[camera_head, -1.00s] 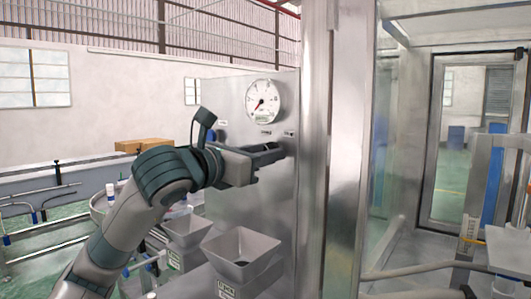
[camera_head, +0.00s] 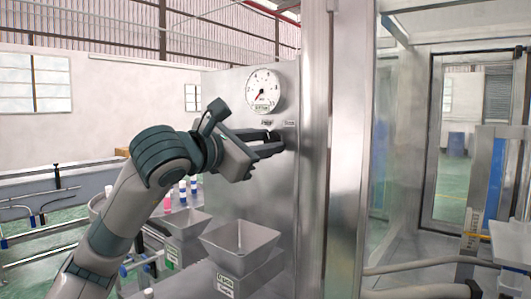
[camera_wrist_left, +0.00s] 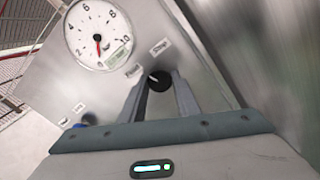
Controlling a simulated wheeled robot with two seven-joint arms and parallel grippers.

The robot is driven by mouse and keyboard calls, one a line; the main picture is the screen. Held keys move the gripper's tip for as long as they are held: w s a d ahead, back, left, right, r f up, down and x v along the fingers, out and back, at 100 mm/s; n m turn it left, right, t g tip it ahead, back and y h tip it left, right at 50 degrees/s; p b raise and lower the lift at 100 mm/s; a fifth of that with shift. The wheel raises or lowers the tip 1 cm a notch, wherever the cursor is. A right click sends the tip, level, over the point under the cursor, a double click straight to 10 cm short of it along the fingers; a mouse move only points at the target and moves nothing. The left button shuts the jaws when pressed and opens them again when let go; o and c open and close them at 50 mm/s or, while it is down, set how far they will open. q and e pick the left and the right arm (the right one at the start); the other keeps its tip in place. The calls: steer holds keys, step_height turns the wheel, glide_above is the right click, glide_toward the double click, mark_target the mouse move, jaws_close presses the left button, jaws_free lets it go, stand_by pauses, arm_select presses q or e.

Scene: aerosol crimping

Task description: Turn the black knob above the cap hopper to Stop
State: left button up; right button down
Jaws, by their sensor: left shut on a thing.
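The black knob (camera_wrist_left: 158,81) sits on the steel panel (camera_wrist_left: 72,75) below the gauge, between the fingers of my left gripper in the left wrist view. A small pale mark shows on its upper left. The "Stop" label (camera_wrist_left: 160,47) is above it, and another label, seemingly "Run" (camera_wrist_left: 132,70), is to its left. My left gripper (camera_head: 277,143) is shut on the knob, its fingers tilted against the panel. In the head view the fingers mostly hide the knob. My right gripper is not in view.
A round white gauge (camera_head: 263,91) is above the knob. Two metal hoppers (camera_head: 240,264) (camera_head: 185,224) stand below. A steel column (camera_head: 331,160) rises close to the right of the gripper. A blue part (camera_wrist_left: 88,119) shows at the lower left in the wrist view.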

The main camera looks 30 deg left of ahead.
arm_select(q)
steer(key=m+b, duration=0.2)
steer(key=m, duration=0.1)
steer(key=shift+m, duration=0.4)
steer(key=m+b, duration=0.1)
steer(key=m, duration=0.3)
steer(key=shift+m+b, duration=0.7)
steer(key=shift+m, duration=2.1)
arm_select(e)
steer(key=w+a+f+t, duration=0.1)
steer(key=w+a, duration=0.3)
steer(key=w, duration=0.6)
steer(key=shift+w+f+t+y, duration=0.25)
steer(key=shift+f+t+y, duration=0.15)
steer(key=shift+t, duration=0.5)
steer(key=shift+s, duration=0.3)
arm_select(q)
steer(key=o, duration=1)
steer(key=shift+o, duration=0.2)
steer(key=shift+s, duration=0.15)
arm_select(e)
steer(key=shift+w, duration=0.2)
